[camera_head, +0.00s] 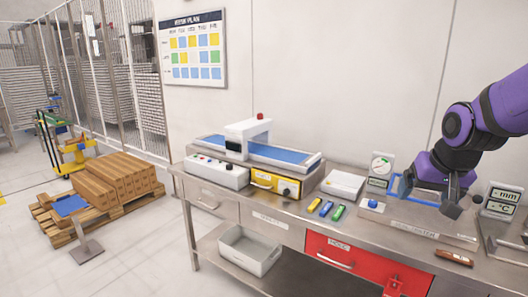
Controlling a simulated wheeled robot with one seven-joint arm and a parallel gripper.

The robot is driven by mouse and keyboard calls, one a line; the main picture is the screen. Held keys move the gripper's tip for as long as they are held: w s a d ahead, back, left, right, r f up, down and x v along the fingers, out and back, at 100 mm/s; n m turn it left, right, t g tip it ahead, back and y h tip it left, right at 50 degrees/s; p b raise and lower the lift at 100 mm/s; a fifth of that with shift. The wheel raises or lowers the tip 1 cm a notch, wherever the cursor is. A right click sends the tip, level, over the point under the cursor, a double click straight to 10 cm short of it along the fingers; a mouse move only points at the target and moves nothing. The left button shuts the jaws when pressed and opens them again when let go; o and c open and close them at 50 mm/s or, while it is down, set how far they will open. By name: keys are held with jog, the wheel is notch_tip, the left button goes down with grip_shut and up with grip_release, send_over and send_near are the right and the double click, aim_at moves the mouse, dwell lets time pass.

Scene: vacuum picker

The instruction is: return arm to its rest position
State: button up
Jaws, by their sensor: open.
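My purple arm (500,105) reaches in from the right edge of the head view. My gripper (450,204) is at its end, dark grey, pointing down above the right part of the steel workbench. It is open, and I see nothing held between its fingers. It hangs close to a blue-rimmed tray (402,187) and partly hides it. A small blue object (373,203) lies just left of the gripper on the bench.
The workbench (300,208) carries a machine with a blue belt (262,151), a white scale (343,184), several coloured markers and a brown-handled tool (454,257). A pallet of boxes (115,183) stands on the floor at left.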

jog(key=s+a+r+n, duration=0.1)
jog(key=s+r, duration=0.2)
jog(key=s, duration=0.6)
jog(key=s+a+r+n, duration=0.1)
jog(key=s+r, duration=0.3)
jog(key=s, duration=0.5)
jog(key=shift+a+r+n, duration=0.2)
jog(key=shift+a+n, duration=0.2)
jog(key=shift+a, duration=0.3)
dwell(1.3)
